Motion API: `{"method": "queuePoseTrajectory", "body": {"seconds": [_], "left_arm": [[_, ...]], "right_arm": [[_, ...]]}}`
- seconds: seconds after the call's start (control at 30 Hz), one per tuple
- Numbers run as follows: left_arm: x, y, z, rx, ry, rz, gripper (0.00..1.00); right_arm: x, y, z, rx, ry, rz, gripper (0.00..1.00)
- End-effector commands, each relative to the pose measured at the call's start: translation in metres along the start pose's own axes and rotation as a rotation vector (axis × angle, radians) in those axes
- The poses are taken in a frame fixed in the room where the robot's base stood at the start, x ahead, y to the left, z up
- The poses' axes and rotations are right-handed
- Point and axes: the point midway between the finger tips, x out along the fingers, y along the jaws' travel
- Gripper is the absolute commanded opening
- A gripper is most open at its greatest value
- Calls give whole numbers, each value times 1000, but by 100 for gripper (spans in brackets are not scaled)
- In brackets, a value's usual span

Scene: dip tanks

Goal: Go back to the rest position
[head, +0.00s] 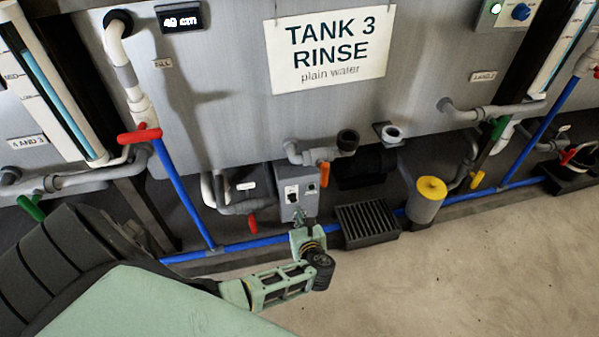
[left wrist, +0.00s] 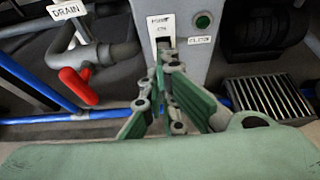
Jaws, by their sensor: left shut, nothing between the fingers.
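My left gripper (head: 298,217) is at the grey control box (head: 296,178) below the tank 3 panel. It is shut and empty; in the left wrist view its green fingers (left wrist: 161,62) meet just below the box's switch (left wrist: 166,43). I cannot tell whether the fingertips touch the box or the switch. The box carries a white label above the switch and a green round button (left wrist: 203,20) to its right. My right gripper is not in view.
A red-handled drain valve (left wrist: 79,84) is left of the box. A floor grate (head: 367,223) and a grey cylinder with a yellow top (head: 428,200) stand to the right. A blue pipe (head: 250,243) runs low along the tanks. The front floor at right is clear.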

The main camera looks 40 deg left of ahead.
Motion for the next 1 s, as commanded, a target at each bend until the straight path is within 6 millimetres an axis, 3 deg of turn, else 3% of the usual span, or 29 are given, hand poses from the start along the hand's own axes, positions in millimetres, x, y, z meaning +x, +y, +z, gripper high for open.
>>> {"method": "queuePoseTrajectory", "body": {"seconds": [0.67,0.77,0.87,1.0], "left_arm": [[-4,2,-2,-37,14,5,0],[-18,8,-10,-173,68,28,0],[-43,19,-21,-415,162,82,0],[-88,37,-35,-816,318,203,0]], "right_arm": [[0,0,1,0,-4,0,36],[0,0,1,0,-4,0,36],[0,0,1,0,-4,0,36],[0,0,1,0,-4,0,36]]}}
